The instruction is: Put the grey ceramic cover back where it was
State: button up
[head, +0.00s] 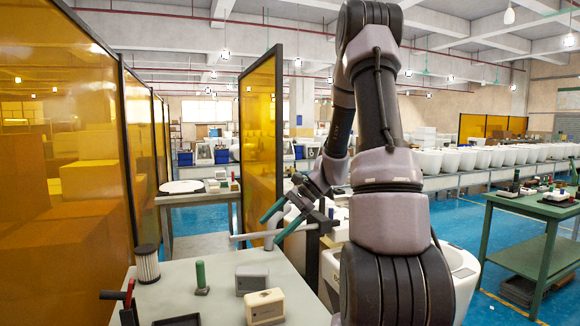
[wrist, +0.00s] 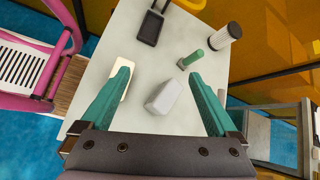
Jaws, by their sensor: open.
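The grey box-shaped piece with rounded edges, which fits the grey ceramic cover (head: 252,279), sits on the pale table (head: 213,271) beside a cream one. It also shows as a grey-white block in the wrist view (wrist: 162,97). There it lies between my two spread teal fingers, with clear gaps on both sides. My gripper (head: 270,232) is open and empty, above the table's right side in the head view; its fingers point toward the tabletop in the wrist view (wrist: 160,75). The place where the cover was cannot be told.
The cream box (head: 265,306) is close beside the grey piece, partly behind my left finger in the wrist view. A green peg (head: 201,277), a pleated filter (head: 147,264) and a red-and-black handled tool (head: 129,303) stand left. Amber panels (head: 65,170) border the table. White ceramics (head: 462,278) stand right.

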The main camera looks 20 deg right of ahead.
jog(key=s+a+r+n+t+h, duration=0.3)
jog(key=s+r+n, duration=0.7)
jog(key=s+r, duration=0.8)
notch_tip(320, 180, up, 2)
jog(key=t+h, duration=0.2)
jog(key=h, duration=0.2)
jog(key=shift+s+r+t, duration=0.15)
jog(key=shift+r+t, duration=0.1)
jog(key=shift+t, duration=0.05)
jog(key=shift+a, duration=0.1)
